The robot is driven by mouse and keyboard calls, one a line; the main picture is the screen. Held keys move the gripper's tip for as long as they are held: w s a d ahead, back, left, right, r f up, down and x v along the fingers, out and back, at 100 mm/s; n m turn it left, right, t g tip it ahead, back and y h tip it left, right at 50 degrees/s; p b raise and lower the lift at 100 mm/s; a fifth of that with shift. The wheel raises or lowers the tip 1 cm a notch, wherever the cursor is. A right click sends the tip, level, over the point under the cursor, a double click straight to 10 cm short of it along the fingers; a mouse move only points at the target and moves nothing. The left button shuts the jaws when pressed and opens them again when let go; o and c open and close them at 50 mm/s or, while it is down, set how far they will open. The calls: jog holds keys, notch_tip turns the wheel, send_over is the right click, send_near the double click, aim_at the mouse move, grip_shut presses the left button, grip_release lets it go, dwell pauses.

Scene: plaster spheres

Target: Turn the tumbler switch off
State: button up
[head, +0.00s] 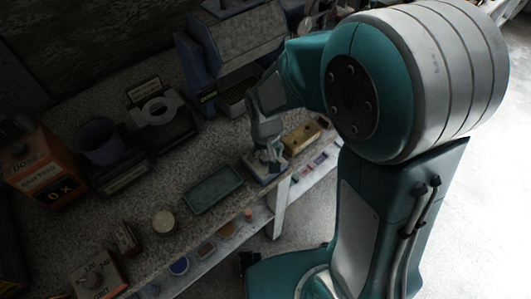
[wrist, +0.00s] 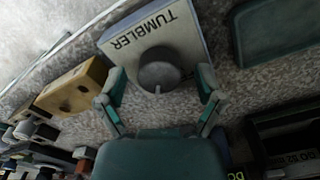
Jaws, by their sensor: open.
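The tumbler switch (wrist: 195,27) is a pale box lettered TUMBLER, with a round dark knob (wrist: 160,72) that has a small light mark on its edge. In the wrist view my gripper (wrist: 160,91) is open, with one teal-lined finger on each side of the knob. Whether the fingers touch the knob I cannot tell. In the head view my gripper (head: 268,153) is over the switch box (head: 259,170) near the bench's front edge and hides most of it.
A yellowish block (head: 302,137) stands close beside the switch. A green tray (head: 212,190) lies on its other side. A blue-grey machine (head: 238,42) stands behind my arm. A lower shelf (head: 202,262) with small items runs along the bench front.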

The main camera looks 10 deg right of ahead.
jog(key=c, duration=1.1)
jog(key=shift+c, duration=0.2)
jog(key=shift+n, duration=0.4)
jog(key=n, duration=0.2)
jog(key=shift+n, duration=0.3)
jog(key=n, duration=0.3)
jog(key=shift+s+n, duration=0.1)
jog(key=shift+n, duration=0.3)
jog(key=n, duration=0.6)
jog(key=shift+n, duration=0.4)
